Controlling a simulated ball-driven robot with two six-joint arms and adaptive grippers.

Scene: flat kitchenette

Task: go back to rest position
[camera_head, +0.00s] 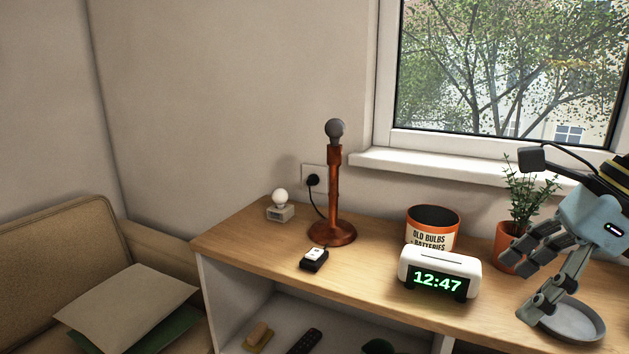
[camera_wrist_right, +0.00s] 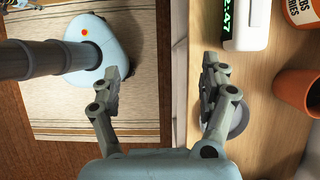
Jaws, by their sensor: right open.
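My right gripper (camera_head: 518,291) is at the right of the head view, above the right part of the wooden shelf top (camera_head: 375,275). Its two fingers are spread and nothing is between them. The right wrist view also shows the gripper (camera_wrist_right: 161,70) open and empty, with one finger over the shelf and the other over the floor side. A grey round dish (camera_head: 577,322) lies below the gripper, and in the wrist view the right finger partly hides it (camera_wrist_right: 239,120).
A potted plant (camera_head: 510,250) stands close behind the gripper. A white clock (camera_head: 438,262) and an orange-and-white bin (camera_head: 432,218) stand to its left. Further left are a lamp base (camera_head: 335,190), a black-and-white device (camera_head: 314,259) and a small bulb holder (camera_head: 280,212).

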